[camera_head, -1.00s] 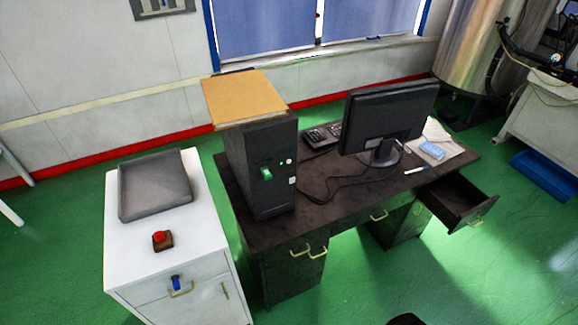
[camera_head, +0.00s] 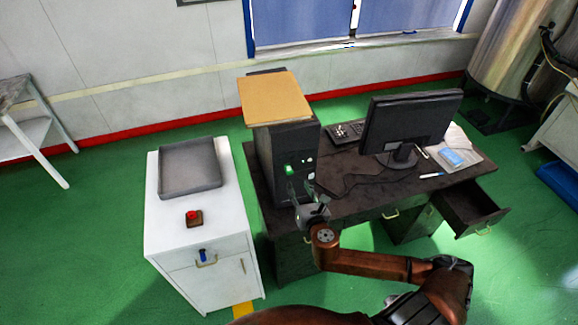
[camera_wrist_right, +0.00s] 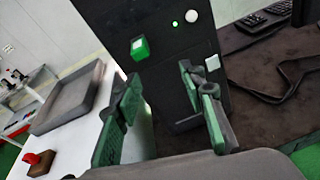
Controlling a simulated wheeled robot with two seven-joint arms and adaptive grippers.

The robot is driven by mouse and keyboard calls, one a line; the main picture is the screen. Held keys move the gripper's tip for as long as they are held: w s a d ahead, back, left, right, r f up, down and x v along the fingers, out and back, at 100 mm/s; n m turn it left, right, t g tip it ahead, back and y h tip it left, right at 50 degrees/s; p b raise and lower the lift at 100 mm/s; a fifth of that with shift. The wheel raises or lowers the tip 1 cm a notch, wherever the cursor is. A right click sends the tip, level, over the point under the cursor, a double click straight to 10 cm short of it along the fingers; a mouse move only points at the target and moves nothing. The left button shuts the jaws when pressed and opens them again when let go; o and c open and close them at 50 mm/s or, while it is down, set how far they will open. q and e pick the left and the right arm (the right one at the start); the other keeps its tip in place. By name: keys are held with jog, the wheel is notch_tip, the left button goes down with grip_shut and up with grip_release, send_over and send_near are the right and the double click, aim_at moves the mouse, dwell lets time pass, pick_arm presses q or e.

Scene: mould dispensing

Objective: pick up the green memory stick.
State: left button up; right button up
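The green memory stick (camera_head: 288,169) is on the front face of the black computer tower (camera_head: 268,180) on the desk. It also shows in the right wrist view (camera_wrist_right: 139,48), standing out from the tower at upper left of centre. My right gripper (camera_head: 302,190) is in front of the tower, slightly below and right of the stick in the head view. In the right wrist view its two green-padded fingers (camera_wrist_right: 160,82) are spread apart with nothing between them. The stick is beyond the fingertips, apart from them. My left gripper is not in view.
A tan board (camera_head: 272,97) lies on the tower. A monitor (camera_head: 408,125), keyboard and cables are on the dark desk (camera_head: 345,205), whose right drawer (camera_head: 472,210) is open. A white cabinet (camera_head: 165,228) at left holds a grey tray (camera_head: 190,188) and red button (camera_head: 193,216).

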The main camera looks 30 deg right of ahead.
aim_at(291, 173)
notch_tip(291, 173, up, 4)
jog(key=a+n+t, duration=0.1)
jog(key=n, duration=0.1)
jog(key=shift+n+y, duration=0.3)
jog(key=x, duration=0.8)
jog(key=shift+a+f, duration=0.2)
jog(key=shift+f, duration=0.15)
jog(key=shift+s, duration=0.1)
jog(key=shift+c, duration=0.2)
jog(key=c, duration=0.8)
